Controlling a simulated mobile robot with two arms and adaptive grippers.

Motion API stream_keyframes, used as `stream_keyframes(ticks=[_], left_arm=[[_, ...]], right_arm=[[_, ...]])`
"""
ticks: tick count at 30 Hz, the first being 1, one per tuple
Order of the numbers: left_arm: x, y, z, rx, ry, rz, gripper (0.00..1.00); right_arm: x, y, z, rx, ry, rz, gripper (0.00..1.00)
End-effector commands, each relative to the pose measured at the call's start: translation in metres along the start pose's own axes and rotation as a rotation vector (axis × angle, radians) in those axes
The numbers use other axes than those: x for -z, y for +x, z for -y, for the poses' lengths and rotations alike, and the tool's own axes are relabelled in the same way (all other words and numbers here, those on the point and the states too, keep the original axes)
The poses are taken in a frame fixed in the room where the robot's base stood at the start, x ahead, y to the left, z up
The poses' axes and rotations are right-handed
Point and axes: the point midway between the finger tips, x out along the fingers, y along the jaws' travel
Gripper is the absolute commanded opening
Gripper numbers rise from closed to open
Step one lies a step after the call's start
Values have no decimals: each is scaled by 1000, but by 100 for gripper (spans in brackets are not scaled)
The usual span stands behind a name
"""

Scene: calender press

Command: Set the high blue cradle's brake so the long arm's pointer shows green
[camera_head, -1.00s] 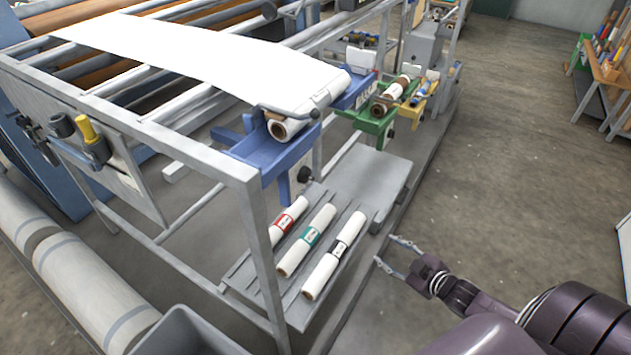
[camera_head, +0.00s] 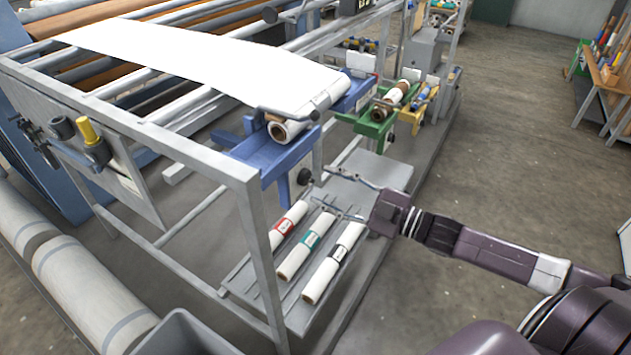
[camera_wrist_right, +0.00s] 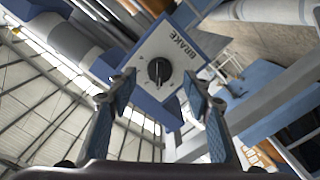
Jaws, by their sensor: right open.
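The high blue cradle (camera_head: 262,158) hangs on the frame's end and bears a roll of white web (camera_head: 290,128). Below the cradle is a black brake knob (camera_head: 304,176) on a pale plate. In the right wrist view, the knob (camera_wrist_right: 159,72) sits on a white plate (camera_wrist_right: 178,48) lettered BRAKE. My right gripper (camera_head: 320,184) is open and empty, in front of the knob. In the right wrist view, its fingers (camera_wrist_right: 158,84) flank the knob, apparently short of it. My left gripper is out of view.
A low grey shelf (camera_head: 378,172) below holds rolls with red (camera_head: 289,219), green (camera_head: 306,246) and black (camera_head: 333,265) bands. A green cradle (camera_head: 376,128) and a yellow cradle (camera_head: 414,115) stand behind.

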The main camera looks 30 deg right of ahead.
Motion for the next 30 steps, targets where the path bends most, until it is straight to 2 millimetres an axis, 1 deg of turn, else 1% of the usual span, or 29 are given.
stream_keyframes(ticks=[1, 3, 9, 15, 23, 30], left_arm=[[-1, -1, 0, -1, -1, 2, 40], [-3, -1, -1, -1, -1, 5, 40], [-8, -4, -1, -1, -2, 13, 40], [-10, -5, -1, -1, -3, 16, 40], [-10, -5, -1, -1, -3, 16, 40], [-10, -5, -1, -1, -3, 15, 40]], right_arm=[[2, 7, -2, -3, -2, -3, 46], [2, 14, -2, -2, -2, -3, 46], [0, 30, -1, -1, -1, 0, 46], [0, 37, 0, 1, 0, 0, 46], [0, 37, 0, 1, 0, 1, 46], [0, 37, 0, 1, 0, 1, 20]])
